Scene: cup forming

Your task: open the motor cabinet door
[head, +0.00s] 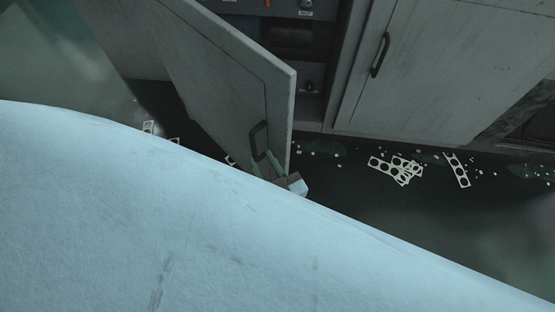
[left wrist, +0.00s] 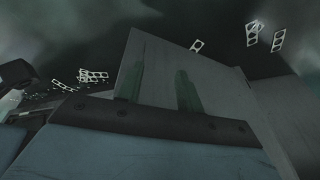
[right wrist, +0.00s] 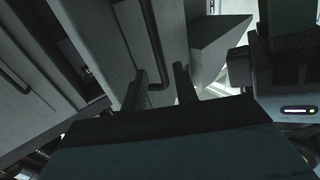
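The motor cabinet door (head: 225,65) is a grey panel that stands swung out from the cabinet, whose inside (head: 290,35) shows behind it. Its dark handle (head: 257,140) is near the free edge. My right gripper (head: 267,163) is at the handle's lower end. In the right wrist view the handle (right wrist: 152,40) runs down towards the gap between the right fingers (right wrist: 161,72), which are apart; firm contact cannot be seen. My left gripper (left wrist: 157,55) shows only in the left wrist view, fingers apart and empty in front of a grey panel (left wrist: 212,80).
A closed cabinet door (head: 430,70) with a dark handle (head: 380,55) stands to the right. Punched metal strips (head: 398,168) and small scraps lie on the dark floor. A pale surface fills the lower left of the head view and hides what is beneath.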

